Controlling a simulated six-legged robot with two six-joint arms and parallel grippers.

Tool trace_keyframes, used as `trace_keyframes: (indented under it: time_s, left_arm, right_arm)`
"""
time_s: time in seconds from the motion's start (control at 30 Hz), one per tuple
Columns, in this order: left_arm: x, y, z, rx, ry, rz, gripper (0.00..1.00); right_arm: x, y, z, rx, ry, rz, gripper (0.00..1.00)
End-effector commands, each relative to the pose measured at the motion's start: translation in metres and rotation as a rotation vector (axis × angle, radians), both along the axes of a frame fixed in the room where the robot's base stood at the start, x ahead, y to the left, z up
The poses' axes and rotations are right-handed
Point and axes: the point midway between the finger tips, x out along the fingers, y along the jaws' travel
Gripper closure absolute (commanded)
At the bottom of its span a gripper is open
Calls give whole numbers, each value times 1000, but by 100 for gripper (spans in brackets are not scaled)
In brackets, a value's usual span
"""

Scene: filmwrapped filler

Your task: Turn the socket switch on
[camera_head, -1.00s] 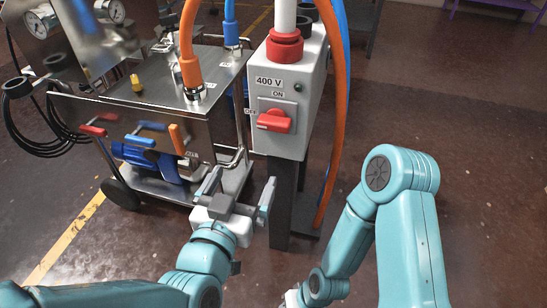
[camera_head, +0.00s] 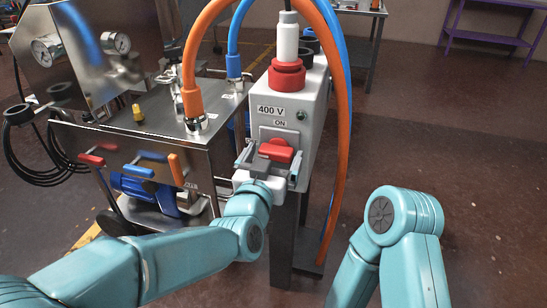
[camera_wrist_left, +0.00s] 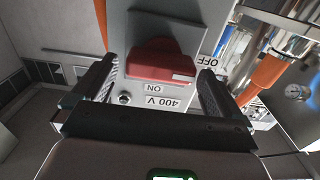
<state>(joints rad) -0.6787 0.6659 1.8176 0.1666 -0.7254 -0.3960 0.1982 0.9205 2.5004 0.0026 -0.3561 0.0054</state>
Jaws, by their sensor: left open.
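The red socket switch (camera_head: 277,150) sits on the front of the grey 400 V socket box (camera_head: 310,125), below an ON label. My left gripper (camera_head: 269,163) is open just in front of the switch, partly covering its lower side and the OFF label in the head view. In the left wrist view the red switch (camera_wrist_left: 162,61) lies between and beyond the two spread fingers (camera_wrist_left: 158,85), with ON and OFF labels beside it. I cannot tell whether the fingers touch it. My right gripper is out of view; only my right arm shows.
A steel machine cart (camera_head: 135,135) with gauges, coloured levers and a blue motor stands left of the box. An orange hose (camera_head: 341,130) and a blue hose arch around the box. A dark post (camera_head: 284,240) carries the box. Floor at the right is open.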

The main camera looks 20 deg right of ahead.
Motion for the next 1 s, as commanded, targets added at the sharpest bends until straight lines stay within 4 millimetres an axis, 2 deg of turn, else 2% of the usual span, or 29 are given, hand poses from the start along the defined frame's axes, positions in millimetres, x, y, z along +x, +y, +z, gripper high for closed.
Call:
trace_keyframes:
  time_s: [0.33,0.37,0.4,0.5,0.77,1.0]
  left_arm:
    - [5,-3,0,1,1,0,0]
    - [5,-3,0,1,1,0,3]
    - [5,-3,0,1,1,0,16]
    - [5,-3,0,1,1,0,47]
    - [4,-3,0,15,-9,0,47]
    - [4,-4,0,100,-68,0,47]
  right_arm:
    - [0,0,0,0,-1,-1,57]
    - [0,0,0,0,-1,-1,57]
    - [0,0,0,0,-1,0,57]
    - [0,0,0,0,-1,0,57]
    - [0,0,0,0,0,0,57]
    - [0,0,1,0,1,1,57]
